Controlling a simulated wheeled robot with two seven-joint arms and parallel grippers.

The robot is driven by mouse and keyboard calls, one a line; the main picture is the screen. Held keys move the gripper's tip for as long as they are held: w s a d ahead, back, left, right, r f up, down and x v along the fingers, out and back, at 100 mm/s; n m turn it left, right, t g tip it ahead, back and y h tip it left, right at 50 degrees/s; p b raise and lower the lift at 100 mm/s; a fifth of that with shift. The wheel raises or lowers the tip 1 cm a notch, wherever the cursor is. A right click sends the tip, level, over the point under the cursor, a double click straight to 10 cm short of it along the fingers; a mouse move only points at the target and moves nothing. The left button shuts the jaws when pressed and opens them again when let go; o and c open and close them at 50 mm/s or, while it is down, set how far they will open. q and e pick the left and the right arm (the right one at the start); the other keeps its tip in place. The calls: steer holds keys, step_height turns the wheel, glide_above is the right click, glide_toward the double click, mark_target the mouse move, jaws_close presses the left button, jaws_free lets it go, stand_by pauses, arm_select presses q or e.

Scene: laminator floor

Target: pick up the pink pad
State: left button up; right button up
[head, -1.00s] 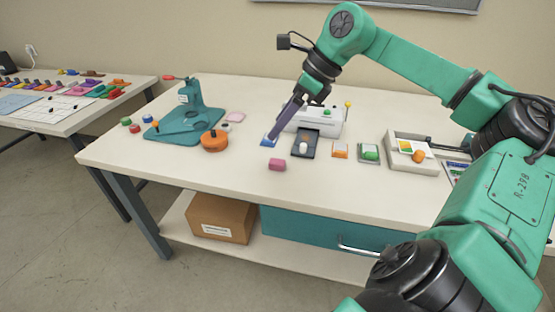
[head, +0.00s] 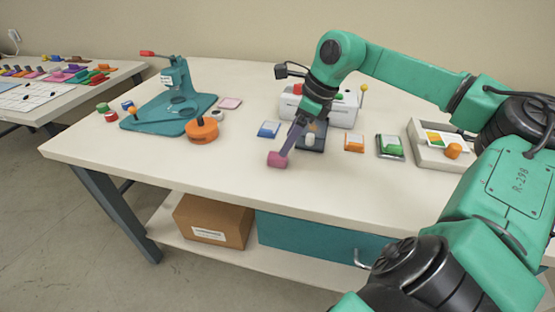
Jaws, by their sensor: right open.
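A small deep-pink block-like pad (head: 275,160) lies on the table near its front edge. My right gripper (head: 284,152) is open, pointing down, with its long purple-grey fingertips at the pad's upper right side. I cannot tell whether the fingers touch it or stand around it. A pale pink flat piece (head: 230,102) lies farther back, beside the teal press. My left gripper is not in view.
A blue-topped pad (head: 268,129) lies just behind the pink one. A teal press (head: 165,115) and an orange round part (head: 202,130) stand left. A white laminator (head: 340,108) stands behind my gripper. Orange (head: 354,143) and green (head: 390,146) pads lie right. The table's front left is clear.

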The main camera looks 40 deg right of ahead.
mark_target(278, 160)
steer(key=x, duration=0.3)
steer(key=p+x, duration=0.1)
steer(key=x, duration=0.2)
steer(key=shift+w, duration=0.3)
steer(key=shift+d, duration=0.1)
jaws_close()
